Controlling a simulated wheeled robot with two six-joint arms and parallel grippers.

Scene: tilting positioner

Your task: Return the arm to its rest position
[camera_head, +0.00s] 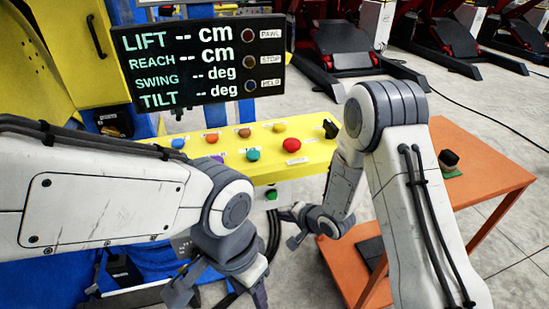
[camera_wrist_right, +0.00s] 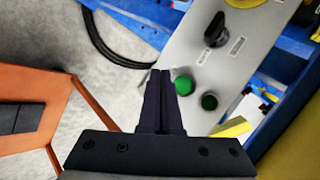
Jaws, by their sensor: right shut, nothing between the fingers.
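My right arm (camera_head: 385,110) reaches in from the right. Its gripper (camera_head: 290,224) is low in front of the yellow control box (camera_head: 318,152). In the right wrist view the dark fingers (camera_wrist_right: 160,76) are together with nothing between them.
A display (camera_head: 205,62) reads LIFT, REACH, SWING and TILT with dashes. The control box carries coloured buttons, including a red one (camera_head: 291,145). An orange table (camera_head: 490,180) with a small black knob (camera_head: 449,158) stands right of my right arm. Black cables (camera_wrist_right: 105,40) lie on the floor.

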